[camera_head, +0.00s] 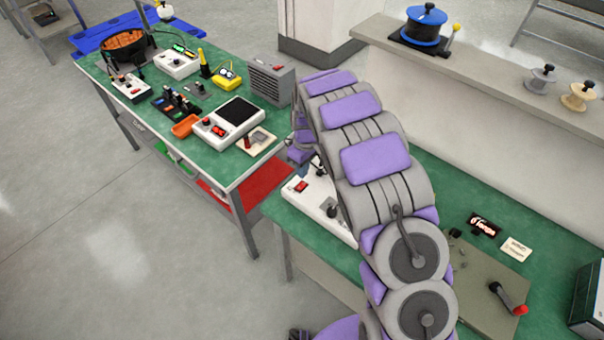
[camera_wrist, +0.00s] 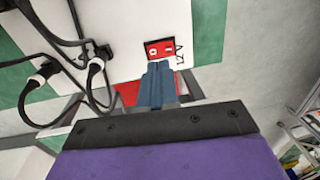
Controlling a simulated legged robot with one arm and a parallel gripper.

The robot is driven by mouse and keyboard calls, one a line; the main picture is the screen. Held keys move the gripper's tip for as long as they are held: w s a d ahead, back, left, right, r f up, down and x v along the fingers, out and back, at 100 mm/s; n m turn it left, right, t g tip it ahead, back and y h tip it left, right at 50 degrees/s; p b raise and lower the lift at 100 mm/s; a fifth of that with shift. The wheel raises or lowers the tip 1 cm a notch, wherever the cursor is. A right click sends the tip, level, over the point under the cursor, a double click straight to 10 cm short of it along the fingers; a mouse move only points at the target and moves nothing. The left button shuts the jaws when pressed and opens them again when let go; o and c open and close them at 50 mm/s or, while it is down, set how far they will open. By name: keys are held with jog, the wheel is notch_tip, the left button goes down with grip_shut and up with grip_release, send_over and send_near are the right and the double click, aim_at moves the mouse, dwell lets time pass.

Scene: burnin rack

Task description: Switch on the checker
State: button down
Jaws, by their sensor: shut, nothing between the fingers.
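The checker appears to be the white box (camera_head: 318,208) on the near green bench, with a red switch (camera_head: 301,186) on top. My arm covers part of it. In the wrist view a white panel (camera_wrist: 118,32) carries a red rocker switch (camera_wrist: 159,49) with white marks and a "12V" label (camera_wrist: 180,56). Which side of the rocker is pressed cannot be told. My gripper (camera_wrist: 160,66) is shut and empty, its blue-grey fingertips at the lower edge of the switch; contact cannot be told. In the head view my gripper is mostly hidden behind my arm.
Black cables with plugs (camera_wrist: 42,74) run into the panel left of my fingers. A grey heater-like box (camera_head: 271,82) and a scale (camera_head: 229,121) stand on the far bench (camera_head: 205,156). A plate with a red-handled crank (camera_head: 508,297) lies right of my arm.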

aim_at(302, 184)
notch_tip(302, 184, up, 10)
jog(key=w+p, duration=0.1)
jog(key=shift+d+f, duration=0.25)
jog(key=shift+d, duration=0.25)
jog(key=shift+r+p, duration=0.1)
jog(key=shift+p, duration=0.2)
jog(key=shift+s+a+p, duration=0.4)
jog(key=shift+s+a, duration=0.2)
jog(key=shift+f, duration=0.2)
